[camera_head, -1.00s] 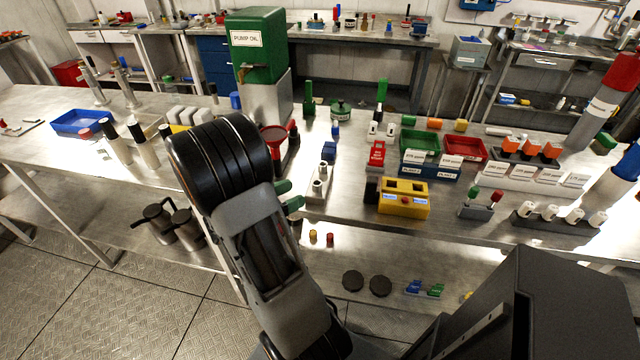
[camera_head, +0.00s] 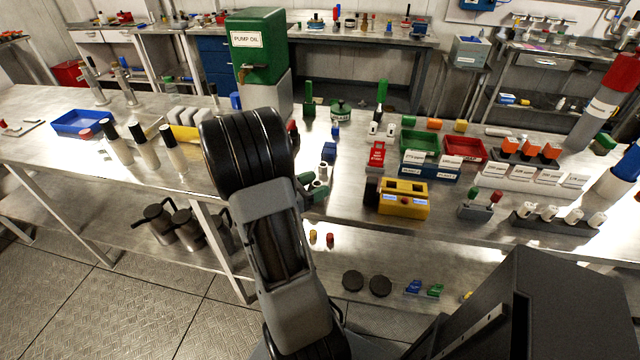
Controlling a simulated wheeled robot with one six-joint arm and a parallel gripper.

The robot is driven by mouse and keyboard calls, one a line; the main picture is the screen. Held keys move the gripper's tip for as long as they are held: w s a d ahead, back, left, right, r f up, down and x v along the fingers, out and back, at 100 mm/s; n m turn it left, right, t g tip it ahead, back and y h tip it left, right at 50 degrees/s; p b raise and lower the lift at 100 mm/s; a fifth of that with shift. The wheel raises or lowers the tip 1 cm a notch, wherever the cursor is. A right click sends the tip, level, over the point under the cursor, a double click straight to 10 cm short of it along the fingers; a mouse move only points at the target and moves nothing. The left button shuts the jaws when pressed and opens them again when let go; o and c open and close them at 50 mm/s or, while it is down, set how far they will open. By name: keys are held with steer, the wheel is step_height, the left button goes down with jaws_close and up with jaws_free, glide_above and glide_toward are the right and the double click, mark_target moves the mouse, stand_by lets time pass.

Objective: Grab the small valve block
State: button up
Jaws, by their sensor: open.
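My arm reaches over the front of the steel bench, and its dark link hides much of my gripper. Green parts of my gripper (camera_head: 313,188) show just right of the arm; the gripper is open. A small grey block with white upright cylinders (camera_head: 322,171) stands on the bench right at the gripper, partly hidden by it. I cannot tell whether they touch. Another small grey block with a green and a red knob (camera_head: 477,210) stands farther right at the bench's front. No label shows which one is the valve block.
A yellow box (camera_head: 403,199) stands right of my gripper, with a red block (camera_head: 377,155) behind it. A blue block (camera_head: 329,151) sits behind the gripper. A green pump oil tank (camera_head: 257,50) rises at the back. Bottles (camera_head: 145,148) stand to the left.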

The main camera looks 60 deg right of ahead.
jaws_close()
stand_by(0.3)
steer(key=shift+r, duration=0.1)
